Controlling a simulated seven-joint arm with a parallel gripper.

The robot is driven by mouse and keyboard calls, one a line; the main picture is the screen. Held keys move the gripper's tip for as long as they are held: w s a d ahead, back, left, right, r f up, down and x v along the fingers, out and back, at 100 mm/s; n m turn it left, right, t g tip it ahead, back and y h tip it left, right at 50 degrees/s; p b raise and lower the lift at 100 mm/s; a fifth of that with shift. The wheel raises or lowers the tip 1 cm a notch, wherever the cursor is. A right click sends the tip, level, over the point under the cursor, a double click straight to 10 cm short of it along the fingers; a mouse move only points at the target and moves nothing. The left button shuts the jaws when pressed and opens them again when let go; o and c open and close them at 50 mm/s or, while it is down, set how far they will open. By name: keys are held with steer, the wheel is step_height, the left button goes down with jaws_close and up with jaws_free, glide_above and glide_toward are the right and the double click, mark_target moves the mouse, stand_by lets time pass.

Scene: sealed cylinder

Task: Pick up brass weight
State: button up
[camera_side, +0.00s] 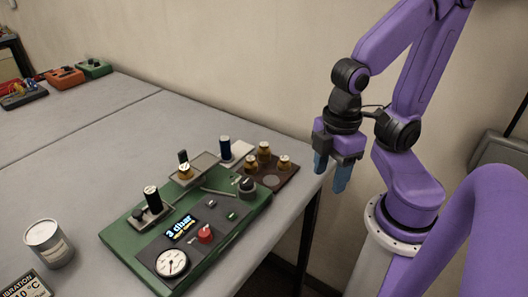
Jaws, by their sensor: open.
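Several brass weights with pale tops stand on a brown wooden block; one brass weight (264,150) is at its back, one brass weight (284,163) at its right, and another at its left. The brown block (281,180) also has an empty round recess at its front. One more brass-coloured piece (185,173) sits on a small plate of the green apparatus. My gripper (331,170) has blue fingers pointing down. It is open and empty, to the right of the block and apart from it, near the table's right edge.
The green apparatus (118,238) carries a dial gauge (172,263), a red knob (205,235), a lit display reading 3 dbar (181,229) and black-capped cylinders. A can (48,243) stands at front left.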

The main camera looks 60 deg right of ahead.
steer(key=shift+o, duration=1.1)
step_height(320, 180, up, 4)
steer(key=n+h, duration=0.4)
steer(key=n, duration=0.1)
glide_above(264, 144)
steer(key=a, duration=0.4)
steer(key=x, duration=1.1)
steer(key=shift+f, duration=0.25)
steer(key=shift+a+x, duration=0.2)
steer(key=shift+x, duration=1.25)
steer(key=shift+a+x, duration=0.2)
steer(key=shift+x, duration=1.3)
steer(key=shift+s, duration=0.15)
